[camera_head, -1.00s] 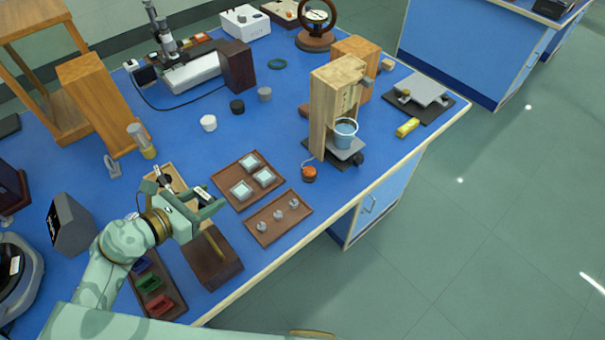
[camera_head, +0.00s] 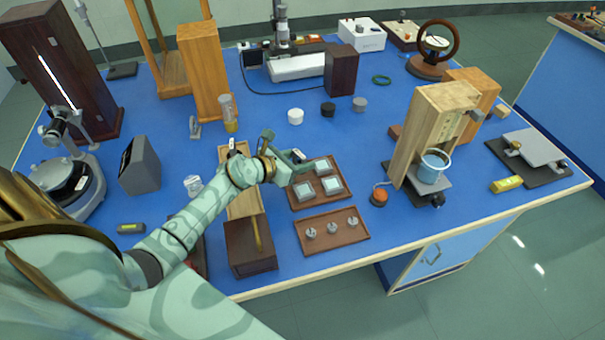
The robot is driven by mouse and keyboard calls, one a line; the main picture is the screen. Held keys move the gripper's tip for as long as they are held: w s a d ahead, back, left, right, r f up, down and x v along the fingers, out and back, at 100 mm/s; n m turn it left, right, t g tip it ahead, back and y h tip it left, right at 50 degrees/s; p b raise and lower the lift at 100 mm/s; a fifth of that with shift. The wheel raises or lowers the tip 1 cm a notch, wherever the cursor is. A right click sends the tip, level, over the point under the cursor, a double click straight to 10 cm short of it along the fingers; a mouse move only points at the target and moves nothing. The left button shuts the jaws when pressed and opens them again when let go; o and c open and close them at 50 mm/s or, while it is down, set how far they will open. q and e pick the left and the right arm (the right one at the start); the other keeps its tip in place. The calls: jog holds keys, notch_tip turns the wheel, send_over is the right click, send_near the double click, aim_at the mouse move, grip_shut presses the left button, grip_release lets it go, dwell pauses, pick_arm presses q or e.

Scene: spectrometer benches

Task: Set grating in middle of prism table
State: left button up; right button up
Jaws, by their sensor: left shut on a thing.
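My left gripper (camera_head: 287,156) hangs over the bench just left of a brown tray of square glass-topped pieces. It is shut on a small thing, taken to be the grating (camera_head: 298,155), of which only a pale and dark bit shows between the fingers. The rest of it is hidden. The spectrometer stands at the far left, with a round grey prism table (camera_head: 58,174) on a dark base. Its top looks bare, though its middle is small in view. The gripper is well to the right of it. My right gripper is not in view.
A grey slanted box (camera_head: 140,165) stands between the spectrometer and my left arm. A tall dark cabinet (camera_head: 65,70) is behind the spectrometer. The brown tray (camera_head: 297,207) and a wooden frame with a blue bucket (camera_head: 433,165) are to the right. Blue bench behind my arm is partly free.

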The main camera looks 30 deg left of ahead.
aim_at(301, 176)
pick_arm(q)
jog(key=shift+w+f, duration=0.25)
jog(key=shift+f, duration=0.05)
jog(key=f+b, duration=0.2)
jog(key=f, duration=0.1)
jog(key=shift+w+a, duration=0.15)
jog(key=shift+w, duration=0.15)
jog(key=shift+f+b, duration=0.35)
jog(key=shift+f, duration=0.05)
jog(key=shift+r, duration=0.15)
jog(key=shift+f, duration=0.25)
jog(key=o, duration=1)
jog(key=shift+r, duration=0.1)
